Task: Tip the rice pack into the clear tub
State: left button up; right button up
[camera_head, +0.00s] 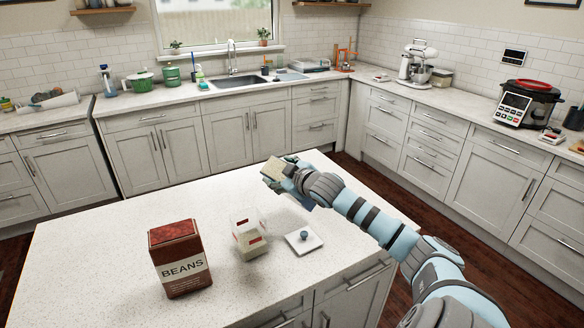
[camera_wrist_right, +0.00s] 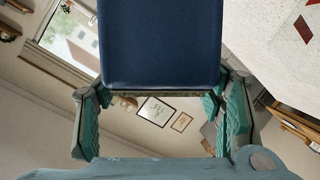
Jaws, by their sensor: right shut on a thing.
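My right gripper (camera_head: 287,172) is shut on the rice pack, above the far side of the island. The pack shows a pale face (camera_head: 268,181) in the head view, partly hidden by the fingers. In the right wrist view the pack (camera_wrist_right: 162,45) is a plain dark blue block between the two teal fingers (camera_wrist_right: 158,120). The clear tub (camera_head: 247,226) stands upright on the island, nearer than the pack and to its left. Its upper walls are see-through, its lower part looks cream, and it has red marks. The pack is apart from the tub. My left gripper is out of view.
A red-brown BEANS box (camera_head: 179,258) stands left of the tub on the white island top (camera_head: 95,230). The island's left part is clear. Counters with kitchenware line the walls.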

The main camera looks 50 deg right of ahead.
jog(key=a+f+n+t+h+b, duration=0.1)
jog(key=a+n+b, duration=0.3)
jog(key=a, duration=0.6)
jog(key=shift+w+f+h+b, duration=0.2)
jog(key=shift+f+h+b, duration=0.45)
jog(key=shift+f+h, duration=0.1)
jog(key=shift+s+a, duration=0.1)
jog(key=shift+a, duration=0.05)
jog(key=shift+p, duration=0.3)
jog(key=shift+n, duration=0.3)
jog(key=shift+a+p, duration=0.1)
jog(key=shift+p, duration=0.2)
